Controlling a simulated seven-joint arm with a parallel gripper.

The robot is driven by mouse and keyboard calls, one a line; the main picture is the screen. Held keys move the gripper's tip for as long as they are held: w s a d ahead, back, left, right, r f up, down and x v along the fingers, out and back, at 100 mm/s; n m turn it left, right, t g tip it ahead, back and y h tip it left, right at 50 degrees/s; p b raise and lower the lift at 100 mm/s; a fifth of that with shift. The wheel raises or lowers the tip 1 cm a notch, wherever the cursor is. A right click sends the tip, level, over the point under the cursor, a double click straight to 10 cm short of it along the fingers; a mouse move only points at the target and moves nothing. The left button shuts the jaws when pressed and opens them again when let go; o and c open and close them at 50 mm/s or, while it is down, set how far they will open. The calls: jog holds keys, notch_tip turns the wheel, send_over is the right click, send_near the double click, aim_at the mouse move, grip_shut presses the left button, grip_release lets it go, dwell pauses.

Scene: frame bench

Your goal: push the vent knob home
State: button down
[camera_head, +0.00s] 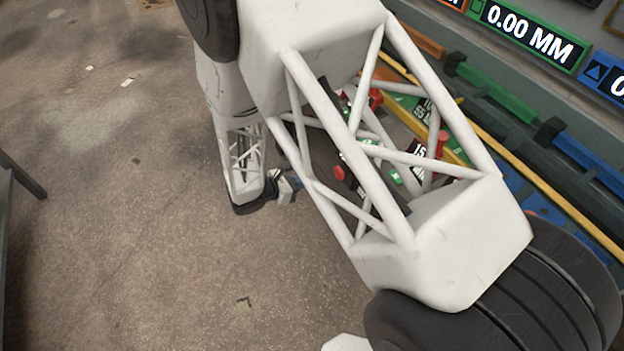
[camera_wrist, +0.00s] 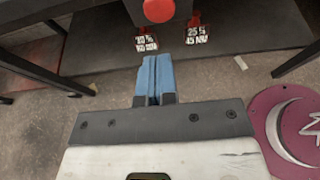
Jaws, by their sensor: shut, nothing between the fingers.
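In the wrist view my gripper (camera_wrist: 152,75) has its two blue fingers pressed together with nothing between them. Which knob is the vent knob I cannot tell, nor how far this one stands out. In the head view a red knob (camera_head: 338,172) shows between my white arm struts, with other red parts behind. My own arm hides much of the panel there.
Red and white labels (camera_wrist: 146,42) sit below the knob. A magenta disc with a moon (camera_wrist: 272,105) is at right in the wrist view. Dark table legs (camera_wrist: 30,68) flank the panel. In the head view a green display (camera_head: 530,35) reads 0.00 MM; open floor lies left.

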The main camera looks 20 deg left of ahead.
jog(key=shift+v, duration=1.55)
jog(key=s+d+r+m+g+y, duration=0.15)
jog(key=d+r+m+g, duration=1)
jog(key=d+r, duration=1.25)
jog(key=s+d+r+m+t+y, duration=0.2)
jog(key=s+d+r+m+y, duration=0.2)
jog(key=s+d+r+m, duration=0.2)
jog(key=s+d+r+m+t+y, duration=0.2)
jog(key=s+d+r+m+y, duration=0.2)
jog(key=s+d+r+m, duration=0.3)
jog(key=shift+s+d+r+m, duration=0.35)
jog(key=shift+s+d+m, duration=1.3)
jog(key=shift+s, duration=1.05)
jog(key=shift+d+n, duration=0.25)
jog(key=shift+n, duration=0.05)
